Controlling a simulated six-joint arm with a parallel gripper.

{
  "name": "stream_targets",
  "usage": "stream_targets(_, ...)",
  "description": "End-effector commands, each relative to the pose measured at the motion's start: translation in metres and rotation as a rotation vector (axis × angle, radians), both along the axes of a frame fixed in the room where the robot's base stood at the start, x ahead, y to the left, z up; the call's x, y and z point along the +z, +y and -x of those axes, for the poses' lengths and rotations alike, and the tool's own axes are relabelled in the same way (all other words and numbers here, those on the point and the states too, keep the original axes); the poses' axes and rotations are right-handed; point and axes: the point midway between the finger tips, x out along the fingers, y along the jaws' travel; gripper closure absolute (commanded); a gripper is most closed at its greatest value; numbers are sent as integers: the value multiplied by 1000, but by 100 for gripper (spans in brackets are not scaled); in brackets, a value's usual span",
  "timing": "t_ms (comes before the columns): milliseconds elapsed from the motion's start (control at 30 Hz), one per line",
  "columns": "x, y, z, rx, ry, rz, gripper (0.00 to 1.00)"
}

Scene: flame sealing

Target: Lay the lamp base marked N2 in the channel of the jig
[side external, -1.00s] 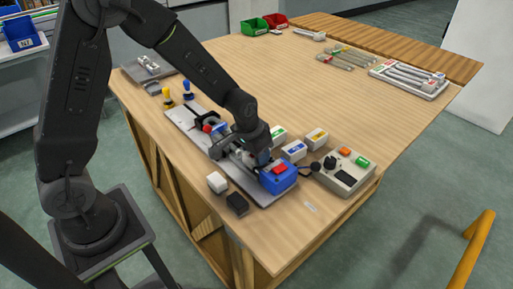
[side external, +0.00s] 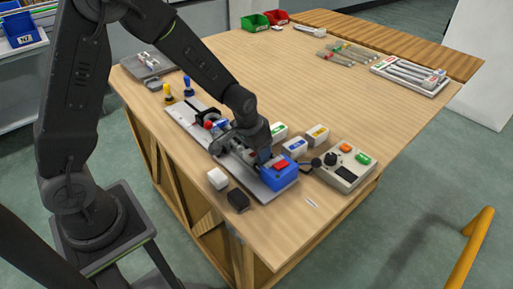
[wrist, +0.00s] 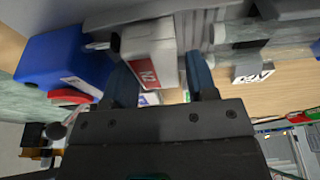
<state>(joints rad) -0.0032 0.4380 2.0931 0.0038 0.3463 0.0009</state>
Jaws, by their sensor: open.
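The lamp base (wrist: 150,50) is a pale grey block with a red N2 label, in the wrist view. It lies between the two blue fingers of my gripper (wrist: 161,80), which is open; a gap shows at the right finger, and the left finger is close to the block. In the side view my gripper (side external: 262,158) is low over the jig (side external: 187,122), a long grey plate on the table, just left of the blue unit. The lamp base is hidden there. I cannot tell whether it rests fully in the channel.
A blue unit with a red top (side external: 278,174) stands at the jig's near end. A control box (side external: 343,172), small coloured-label boxes (side external: 293,146), and a white block (side external: 217,179) and black block (side external: 238,201) are close around. The table's middle is clear.

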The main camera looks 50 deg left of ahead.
Motion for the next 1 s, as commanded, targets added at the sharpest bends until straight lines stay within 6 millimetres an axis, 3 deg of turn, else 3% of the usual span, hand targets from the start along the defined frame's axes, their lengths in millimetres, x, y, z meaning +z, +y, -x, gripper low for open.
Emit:
stream_targets(33, -12, -3, 4, 2, 20, 5, 29)
stream_targets(633, -8, -6, 4, 2, 18, 7, 34)
stream_targets(767, 7, -5, 7, 1, 14, 7, 28)
stream_targets(1000, 59, -3, 19, 1, 2, 5, 28)
